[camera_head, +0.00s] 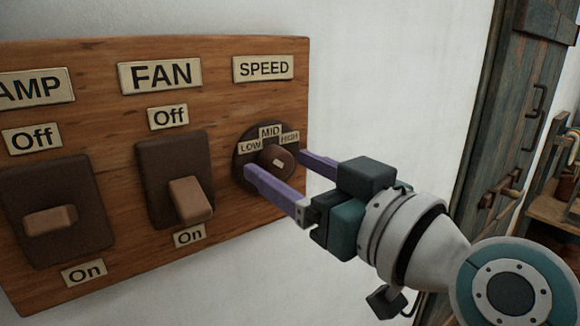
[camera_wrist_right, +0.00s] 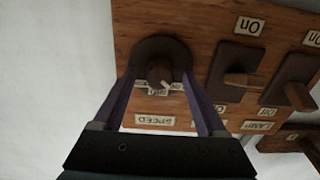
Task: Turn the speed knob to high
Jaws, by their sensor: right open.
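The round brown speed knob (camera_head: 277,161) sits on a dark dial under the SPEED label (camera_head: 263,68), with LOW, MID and HIGH tags around its top. A pale mark shows on the knob's face; which tag it points to I cannot tell for sure. My right gripper (camera_head: 283,172) is open, its two purple fingers reaching to either side of the knob. In the right wrist view the knob (camera_wrist_right: 160,72) shows upside down between the open fingers (camera_wrist_right: 160,95), with a visible gap on both sides. My left gripper is not in view.
The wooden panel (camera_head: 110,70) also carries a FAN switch (camera_head: 175,182) left of the knob and a lamp switch (camera_head: 55,212) at the far left. White wall (camera_head: 400,70) is clear to the right. A weathered wooden door (camera_head: 510,120) and shelf (camera_head: 555,212) stand at the far right.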

